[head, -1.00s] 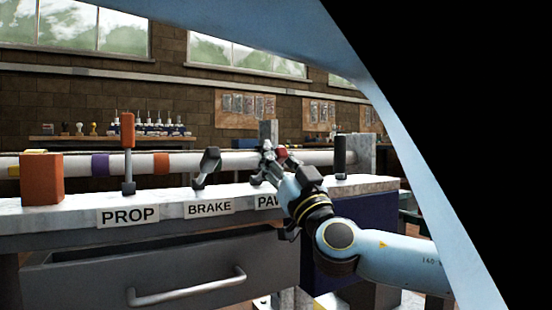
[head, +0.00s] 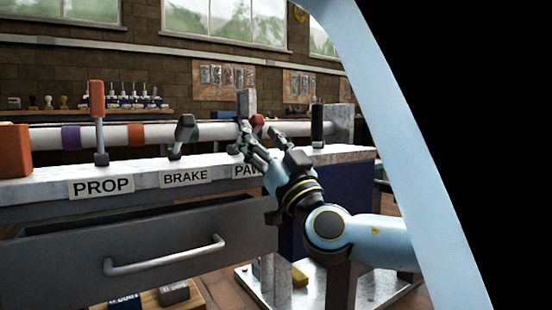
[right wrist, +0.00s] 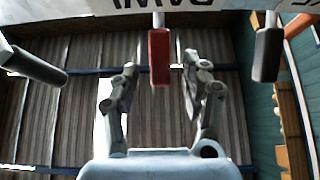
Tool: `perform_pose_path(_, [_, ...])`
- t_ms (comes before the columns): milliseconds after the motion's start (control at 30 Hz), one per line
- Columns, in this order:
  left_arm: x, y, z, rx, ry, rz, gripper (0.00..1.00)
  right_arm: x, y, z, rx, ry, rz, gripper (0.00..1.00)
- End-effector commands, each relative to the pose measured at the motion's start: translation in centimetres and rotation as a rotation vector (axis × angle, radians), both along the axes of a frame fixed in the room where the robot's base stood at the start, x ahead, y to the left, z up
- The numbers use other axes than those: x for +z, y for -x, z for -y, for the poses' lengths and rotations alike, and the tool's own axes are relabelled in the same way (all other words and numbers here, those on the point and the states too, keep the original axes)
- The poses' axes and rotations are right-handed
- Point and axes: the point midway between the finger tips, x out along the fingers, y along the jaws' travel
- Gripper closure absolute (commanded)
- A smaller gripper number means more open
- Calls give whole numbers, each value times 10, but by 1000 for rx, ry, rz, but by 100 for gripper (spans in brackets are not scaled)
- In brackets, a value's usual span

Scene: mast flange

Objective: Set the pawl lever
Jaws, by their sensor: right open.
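The pawl lever with its red handle (head: 257,123) stands behind my right gripper (head: 260,134) on the bench top. The right wrist view shows the red handle (right wrist: 159,57) from close by, between the two spread fingers of my right gripper (right wrist: 157,75). The fingers are open, with a gap on both sides of the handle. The PAWL label (head: 244,171) is partly hidden by my right gripper in the head view. It shows upside down at the top of the right wrist view (right wrist: 185,4). My left gripper is not in view.
The orange-handled PROP lever (head: 97,99) and the tilted BRAKE lever (head: 186,127) stand to the left. A black-handled lever (head: 317,123) stands to the right. An orange block (head: 14,150) sits at the far left. A grey drawer (head: 150,247) with a handle juts out below.

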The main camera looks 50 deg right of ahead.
Motion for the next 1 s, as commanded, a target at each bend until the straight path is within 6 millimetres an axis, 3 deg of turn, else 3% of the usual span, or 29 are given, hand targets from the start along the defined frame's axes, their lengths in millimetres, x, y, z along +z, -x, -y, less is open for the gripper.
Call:
perform_pose_path(200, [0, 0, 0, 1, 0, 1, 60, -30, 40, -9, -2, -3, -6, 54])
perform_pose_path(400, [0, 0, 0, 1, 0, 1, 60, -45, 62, -14, -2, -2, -3, 54])
perform_pose_path(1000, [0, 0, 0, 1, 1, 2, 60, -48, 66, -15, -1, -1, -1, 54])
